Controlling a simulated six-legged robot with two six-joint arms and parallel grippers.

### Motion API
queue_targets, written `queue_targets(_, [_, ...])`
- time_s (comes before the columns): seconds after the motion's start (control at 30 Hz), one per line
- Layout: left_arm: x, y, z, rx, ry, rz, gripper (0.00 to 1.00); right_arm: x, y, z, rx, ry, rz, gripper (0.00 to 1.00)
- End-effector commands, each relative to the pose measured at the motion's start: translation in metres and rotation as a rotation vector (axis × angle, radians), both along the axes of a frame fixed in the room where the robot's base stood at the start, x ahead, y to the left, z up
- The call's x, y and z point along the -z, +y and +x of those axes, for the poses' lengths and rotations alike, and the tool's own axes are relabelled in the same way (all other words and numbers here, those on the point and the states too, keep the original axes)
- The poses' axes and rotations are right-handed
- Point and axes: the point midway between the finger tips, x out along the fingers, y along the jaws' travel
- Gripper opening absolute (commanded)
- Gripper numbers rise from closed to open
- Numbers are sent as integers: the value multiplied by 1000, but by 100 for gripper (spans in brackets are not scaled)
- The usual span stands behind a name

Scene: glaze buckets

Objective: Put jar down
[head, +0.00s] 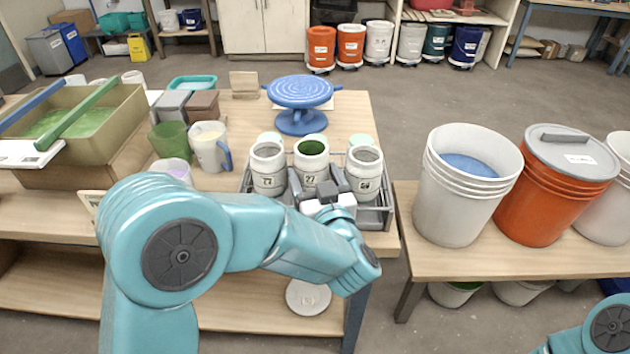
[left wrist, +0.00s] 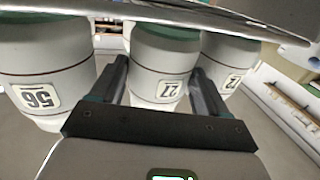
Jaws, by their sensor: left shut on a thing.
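A white jar with green inside, marked 27 (head: 311,155), is between the fingers of my left gripper (head: 318,187), which is shut on it. In the left wrist view the jar (left wrist: 163,60) shows between the two dark fingers of the gripper (left wrist: 158,72). The jar looks upright, within the grey wire tray (head: 376,218); its base is hidden, so I cannot tell whether it touches the tray floor. Similar jars stand on its left (head: 268,165) and right (head: 363,170). A jar marked 56 (left wrist: 45,65) also shows in the left wrist view. My right gripper is out of view.
A blue turntable stand (head: 302,95) stands behind the tray. A pale mug (head: 209,148) and a green cup (head: 170,139) are to the left. An open white bucket (head: 462,190) and an orange lidded bucket (head: 545,195) stand on the right table, across a gap.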

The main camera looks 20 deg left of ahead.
Motion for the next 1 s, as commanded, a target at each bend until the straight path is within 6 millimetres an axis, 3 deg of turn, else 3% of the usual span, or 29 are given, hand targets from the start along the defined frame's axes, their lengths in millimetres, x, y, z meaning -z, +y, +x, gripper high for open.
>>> queue_targets(0.4, [8,0,0,0,-4,0,15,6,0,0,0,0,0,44])
queue_targets(0.43, [7,0,0,0,-1,0,85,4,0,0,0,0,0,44])
queue_targets(0.8, [0,0,0,0,-1,0,86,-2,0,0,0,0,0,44])
queue_targets(1.0, [3,-22,-31,7,-2,1,86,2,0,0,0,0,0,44])
